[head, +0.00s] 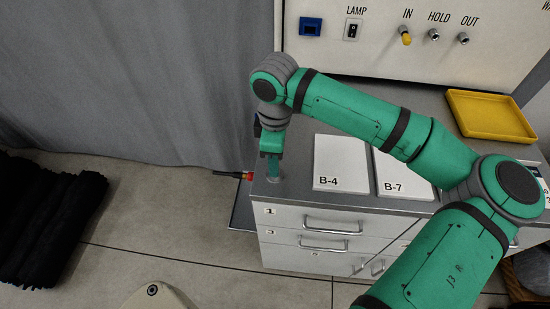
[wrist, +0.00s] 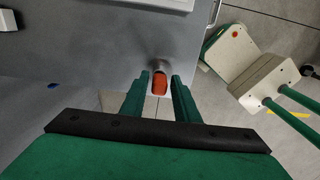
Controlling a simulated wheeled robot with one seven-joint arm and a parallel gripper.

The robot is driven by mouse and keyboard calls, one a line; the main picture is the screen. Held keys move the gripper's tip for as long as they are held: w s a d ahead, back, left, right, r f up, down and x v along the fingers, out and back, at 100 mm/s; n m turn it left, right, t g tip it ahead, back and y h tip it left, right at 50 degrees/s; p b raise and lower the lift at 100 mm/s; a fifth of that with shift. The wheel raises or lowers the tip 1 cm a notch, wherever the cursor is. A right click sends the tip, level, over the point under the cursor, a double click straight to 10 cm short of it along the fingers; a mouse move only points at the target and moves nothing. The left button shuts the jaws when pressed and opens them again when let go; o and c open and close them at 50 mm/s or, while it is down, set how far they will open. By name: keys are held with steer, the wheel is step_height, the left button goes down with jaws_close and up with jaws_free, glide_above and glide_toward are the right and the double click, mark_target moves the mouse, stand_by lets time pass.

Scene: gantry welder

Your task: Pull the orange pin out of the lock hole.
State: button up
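The orange pin (wrist: 159,85) sits in a grey round collar (wrist: 160,66) by the cabinet's edge in the wrist view. An orange-red end shows beside the cabinet's left edge in the head view (head: 248,176), with a dark rod running left from it. The lock hole itself is hidden. My gripper (wrist: 162,88) is open, with one finger on each side of the pin and a narrow gap visible on both sides. I cannot tell whether the fingertips are level with the pin. In the head view, my gripper (head: 273,172) points down at the cabinet's left front corner.
White plates B-4 (head: 340,163) and B-7 (head: 403,177) lie on the cabinet top, right of my gripper. A yellow tray (head: 490,115) is farther right. A panel (head: 420,60) with a lamp switch and IN, HOLD, OUT fittings stands behind. Floor is open left of the cabinet.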

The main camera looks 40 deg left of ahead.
jaws_close()
steer(key=shift+r, duration=3)
